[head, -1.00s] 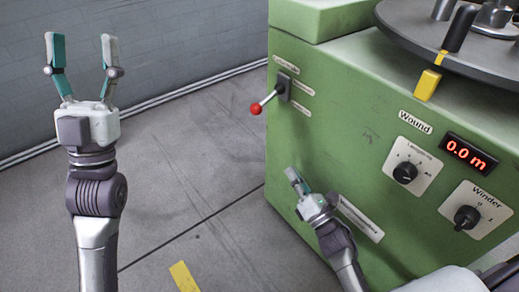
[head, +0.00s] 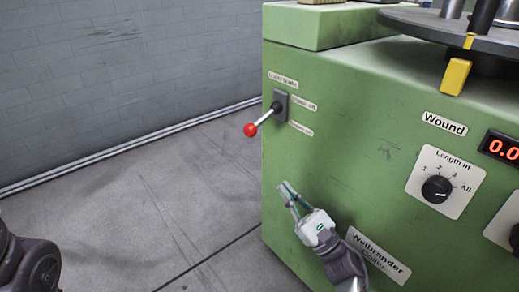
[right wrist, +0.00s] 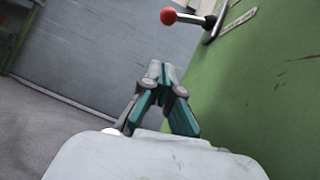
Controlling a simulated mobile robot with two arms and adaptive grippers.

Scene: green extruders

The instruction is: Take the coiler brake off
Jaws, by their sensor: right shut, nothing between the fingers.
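The coiler brake lever (head: 266,121) is a short metal rod with a red ball at its end, on a dark plate at the upper left of the green machine's front. It sticks out to the left and slightly down, beside small labels too blurred to read fully. It also shows at the top of the right wrist view (right wrist: 190,18). My right gripper (head: 284,187) is shut and empty, below the lever and apart from it, close to the green panel. In the right wrist view its closed fingers (right wrist: 160,70) point toward the grey wall. My left gripper is out of view.
The green machine (head: 350,150) fills the right side. The floor (head: 150,210) left of the machine is clear up to the grey wall (head: 110,75).

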